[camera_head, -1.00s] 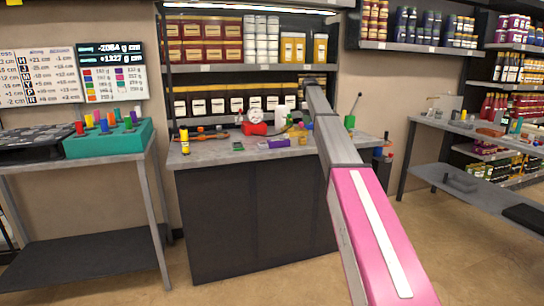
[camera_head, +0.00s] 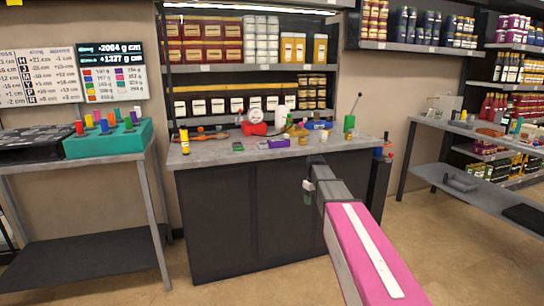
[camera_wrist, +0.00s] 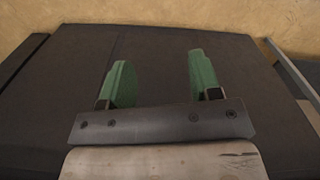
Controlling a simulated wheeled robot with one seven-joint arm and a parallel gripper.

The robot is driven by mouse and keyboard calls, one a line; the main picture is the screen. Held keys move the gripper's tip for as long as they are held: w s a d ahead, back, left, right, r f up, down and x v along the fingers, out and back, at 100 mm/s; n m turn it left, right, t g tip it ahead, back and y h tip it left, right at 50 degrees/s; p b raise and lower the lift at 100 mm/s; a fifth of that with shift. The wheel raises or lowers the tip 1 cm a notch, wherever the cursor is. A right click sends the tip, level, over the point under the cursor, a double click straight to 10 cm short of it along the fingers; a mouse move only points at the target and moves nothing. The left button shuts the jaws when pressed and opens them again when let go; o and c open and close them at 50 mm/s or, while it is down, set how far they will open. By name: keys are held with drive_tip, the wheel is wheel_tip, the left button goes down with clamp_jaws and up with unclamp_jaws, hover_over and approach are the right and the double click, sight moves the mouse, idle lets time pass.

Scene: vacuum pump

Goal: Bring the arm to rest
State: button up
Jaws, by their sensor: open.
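My arm (camera_head: 372,255), pink with a white stripe and a dark grey forward part, reaches from the lower right of the head view toward the front of the workbench. My gripper (camera_head: 307,190) hangs at its far end, in front of the bench's dark front panel and below the top. In the wrist view my gripper (camera_wrist: 158,80) shows two green fingers spread well apart with nothing between them. The dark surface behind them fills most of that view.
The grey bench top (camera_head: 213,152) holds a red and white pump (camera_head: 254,124), a yellow bottle (camera_head: 185,141), a purple box (camera_head: 279,143) and a green lever device (camera_head: 350,121). A teal block with coloured pegs (camera_head: 108,140) stands on the left table. Floor between the tables is clear.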

drive_tip(key=s+f+m, duration=0.2)
drive_tip(key=s+f, duration=0.2)
drive_tip(key=s, duration=0.5)
drive_tip(key=s+f+m, duration=0.2)
drive_tip(key=s+f, duration=0.2)
drive_tip(key=s, duration=0.6)
drive_tip(key=s+f+m, duration=0.2)
drive_tip(key=s+f, duration=0.3)
drive_tip(key=s, duration=0.5)
drive_tip(key=shift+s, duration=0.2)
